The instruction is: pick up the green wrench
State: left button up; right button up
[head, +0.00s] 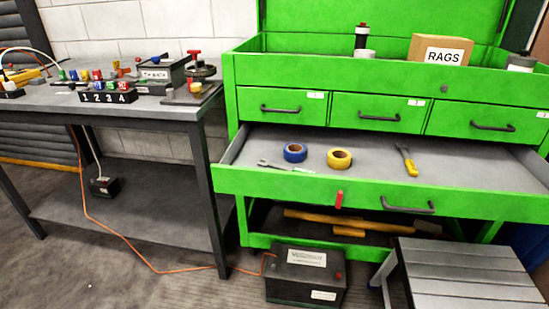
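I see no tool that is clearly a green wrench. A small grey metal tool (270,164) lies in the open drawer (370,165) of the green tool cabinet (300,75), near the drawer's front left. It may be a wrench, but its right end is close to the drawer's front wall and too small to make out. A yellow-handled tool (409,163) lies further right in the same drawer. Neither of my grippers is in view.
Blue tape (295,152) and yellow tape (340,158) lie between the tools. A grey workbench (150,112) stands left. A black battery (305,275) and a grey step stool (470,275) stand on the floor before the cabinet. An orange cord (110,228) crosses the floor.

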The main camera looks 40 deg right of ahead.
aim_at(268, 163)
jog(key=z, duration=1.25)
